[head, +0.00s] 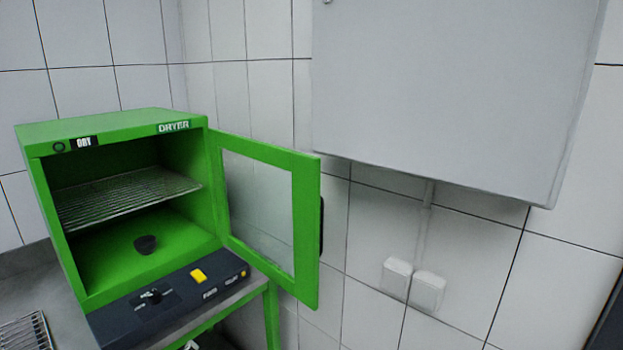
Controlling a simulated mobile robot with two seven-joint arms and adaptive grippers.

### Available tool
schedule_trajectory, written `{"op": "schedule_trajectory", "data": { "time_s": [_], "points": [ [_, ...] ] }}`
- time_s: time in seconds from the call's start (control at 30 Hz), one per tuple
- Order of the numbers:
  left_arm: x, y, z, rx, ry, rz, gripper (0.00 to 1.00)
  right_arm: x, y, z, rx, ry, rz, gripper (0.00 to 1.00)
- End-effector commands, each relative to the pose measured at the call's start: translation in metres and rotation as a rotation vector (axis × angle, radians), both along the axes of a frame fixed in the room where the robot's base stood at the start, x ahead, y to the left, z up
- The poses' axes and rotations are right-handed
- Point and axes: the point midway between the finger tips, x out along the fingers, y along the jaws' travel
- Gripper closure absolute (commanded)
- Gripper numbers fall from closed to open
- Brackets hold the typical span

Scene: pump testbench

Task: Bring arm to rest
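Neither of my arms nor grippers shows clearly in the head view. A green dryer (110,124) stands at the left with its glass door (308,225) swung open to the right. Inside it, a wire shelf (130,195) spans the upper part.
The dryer's dark control panel (165,305) has a knob and a yellow switch (199,276). A wire rack (24,333) lies on the grey counter (40,290) at lower left. A grey wall cabinet (450,90) hangs at upper right, above white sockets (412,284). The open door juts out.

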Motion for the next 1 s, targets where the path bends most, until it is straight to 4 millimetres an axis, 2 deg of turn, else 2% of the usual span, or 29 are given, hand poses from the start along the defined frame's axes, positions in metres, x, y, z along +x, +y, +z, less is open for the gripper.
{"op": "schedule_trajectory", "data": {
  "time_s": [0.03,0.17,0.3,0.4,0.5,0.6,0.7,0.97,1.0],
  "points": [
    [-0.007,-0.008,-0.028,-0.124,0.010,0.037,0.40,0.003,0.001,0.002,0.001,-0.006,0.000,1.00],
    [-0.026,-0.029,-0.091,-0.503,0.010,0.177,0.40,0.009,0.002,0.005,0.003,-0.016,0.000,1.00],
    [-0.060,-0.047,-0.156,-0.932,0.019,0.394,0.40,0.006,0.001,0.004,0.002,-0.012,0.000,1.00],
    [-0.090,-0.054,-0.195,-1.222,0.020,0.574,0.40,0.006,0.001,0.004,0.002,-0.011,0.000,1.00],
    [-0.120,-0.057,-0.224,-1.466,0.013,0.745,0.40,0.006,0.001,0.003,0.002,-0.010,0.000,1.00],
    [-0.144,-0.056,-0.242,-1.647,0.001,0.883,0.40,0.005,0.000,0.003,0.001,-0.008,-0.001,1.00],
    [-0.160,-0.055,-0.252,-1.760,-0.011,0.970,0.40,0.004,0.000,0.002,0.000,-0.007,-0.002,1.00],
    [-0.166,-0.054,-0.255,-1.824,-0.021,1.014,0.40,0.003,-0.001,0.002,0.000,-0.006,-0.002,1.00],
    [-0.166,-0.054,-0.255,-1.824,-0.021,1.014,0.42,0.003,-0.001,0.002,-0.001,-0.006,-0.001,1.00]
  ]
}}
